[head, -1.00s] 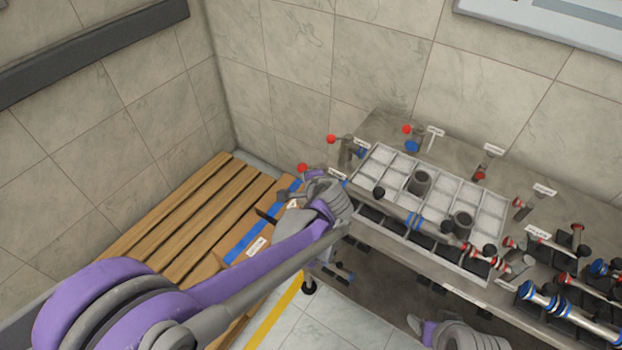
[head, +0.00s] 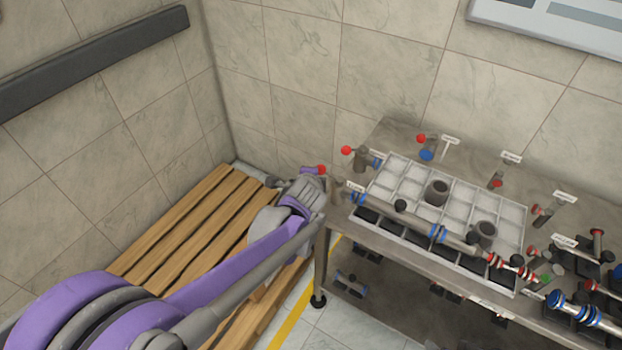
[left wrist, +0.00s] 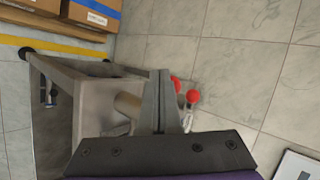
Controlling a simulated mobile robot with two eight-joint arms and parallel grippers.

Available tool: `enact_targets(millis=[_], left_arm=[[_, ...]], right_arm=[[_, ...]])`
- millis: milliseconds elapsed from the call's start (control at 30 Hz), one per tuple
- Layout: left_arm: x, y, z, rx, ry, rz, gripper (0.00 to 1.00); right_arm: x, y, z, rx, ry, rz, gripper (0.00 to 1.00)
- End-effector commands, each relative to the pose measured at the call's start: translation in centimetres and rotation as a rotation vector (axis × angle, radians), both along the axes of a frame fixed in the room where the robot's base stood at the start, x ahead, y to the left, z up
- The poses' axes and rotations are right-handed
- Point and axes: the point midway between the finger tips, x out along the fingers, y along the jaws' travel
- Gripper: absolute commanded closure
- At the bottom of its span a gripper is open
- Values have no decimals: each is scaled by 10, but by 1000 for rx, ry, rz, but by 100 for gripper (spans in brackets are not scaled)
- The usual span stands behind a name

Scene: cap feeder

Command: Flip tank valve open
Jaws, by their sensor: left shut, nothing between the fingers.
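Several valve levers with red ball ends stand along the table's back and left edges. The leftmost red ball (head: 321,170) shows just right of my left gripper (head: 277,183) in the head view. A second red-balled lever (head: 346,150) and a third (head: 421,139) stand farther right. Which one is the tank valve I cannot tell. In the left wrist view my left gripper (left wrist: 161,74) is shut and empty. Two red balls, one nearer (left wrist: 193,96) and one partly hidden behind the fingers (left wrist: 176,85), show just right of them. No contact is clear. My right gripper is out of view.
A compartment tray (head: 405,172) with dark cylinders fills the middle of the metal table (head: 385,130). Pipe-like parts (head: 580,315) lie at the right. A wooden pallet (head: 165,235) lies left. Cardboard boxes (left wrist: 85,12) show in the wrist view. Tiled walls stand behind.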

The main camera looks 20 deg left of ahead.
Motion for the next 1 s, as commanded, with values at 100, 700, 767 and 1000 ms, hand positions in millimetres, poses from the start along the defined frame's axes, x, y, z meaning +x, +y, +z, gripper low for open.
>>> enact_targets(millis=[100,700,767,1000], left_arm=[[6,3,0,0,0,2,100],[19,6,0,0,0,3,100],[19,6,0,0,0,3,100],[19,6,0,0,0,3,100]], right_arm=[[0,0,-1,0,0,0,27],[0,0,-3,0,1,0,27],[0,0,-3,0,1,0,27],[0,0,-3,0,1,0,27]])
